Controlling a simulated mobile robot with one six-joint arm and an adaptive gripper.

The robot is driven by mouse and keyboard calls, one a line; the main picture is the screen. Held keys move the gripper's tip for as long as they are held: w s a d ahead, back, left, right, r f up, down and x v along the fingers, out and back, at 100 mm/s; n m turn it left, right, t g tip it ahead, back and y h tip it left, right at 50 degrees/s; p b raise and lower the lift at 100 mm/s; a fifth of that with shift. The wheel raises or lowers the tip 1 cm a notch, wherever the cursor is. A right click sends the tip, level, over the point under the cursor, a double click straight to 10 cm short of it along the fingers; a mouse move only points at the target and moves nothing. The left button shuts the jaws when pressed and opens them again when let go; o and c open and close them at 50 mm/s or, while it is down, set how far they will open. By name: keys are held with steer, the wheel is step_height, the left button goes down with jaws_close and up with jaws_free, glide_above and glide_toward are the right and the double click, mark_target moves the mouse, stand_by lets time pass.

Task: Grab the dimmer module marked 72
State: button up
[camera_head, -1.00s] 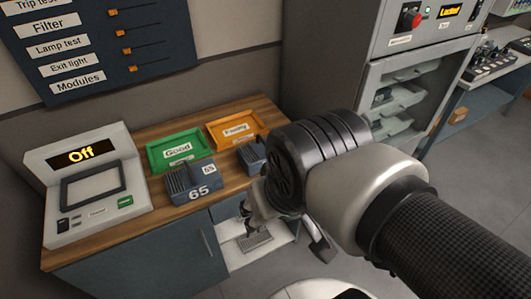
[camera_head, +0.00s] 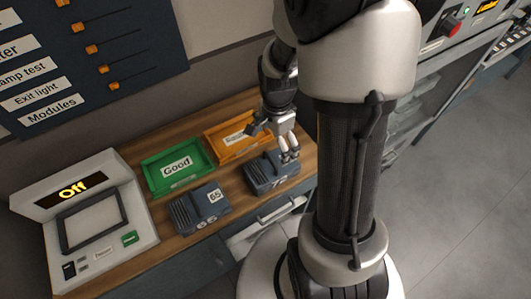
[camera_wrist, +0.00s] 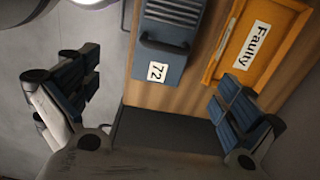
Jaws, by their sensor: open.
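The dimmer module marked 72 (camera_head: 262,174) is a dark blue-grey block on the wooden bench, in front of the orange tray. In the wrist view the module (camera_wrist: 172,42) shows its white 72 label, a handle bar and a slatted part. My gripper (camera_head: 272,137) is just above and behind the module in the head view. In the wrist view my gripper (camera_wrist: 160,95) has its fingers spread wide, with the module's label end between and beyond them. It is open and holds nothing. In the head view the fingers partly cover the module.
The dimmer module 65 (camera_head: 200,210) sits to the left on the bench (camera_head: 172,243). Behind are the green Good tray (camera_head: 158,182) and the orange Faulty tray (camera_head: 216,148). A tester reading Off (camera_head: 128,198) stands at the left end. An open drawer (camera_head: 262,228) juts out below.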

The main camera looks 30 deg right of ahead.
mark_target(271, 167)
step_height(271, 167, down, 10)
steer(key=b, duration=0.3)
steer(key=shift+w, duration=0.15)
steer(key=f, duration=0.1)
steer(key=f+b, duration=0.1)
steer(key=f, duration=0.1)
steer(key=f+b, duration=0.1)
steer(key=f, duration=0.1)
steer(key=shift+w+a+f, duration=0.1)
steer(key=shift+w+a, duration=0.05)
steer(key=shift+w, duration=0.1)
steer(key=shift+c, duration=0.6)
steer(key=c, duration=1.6)
steer(key=shift+c, duration=0.3)
steer(key=shift+r, duration=0.2)
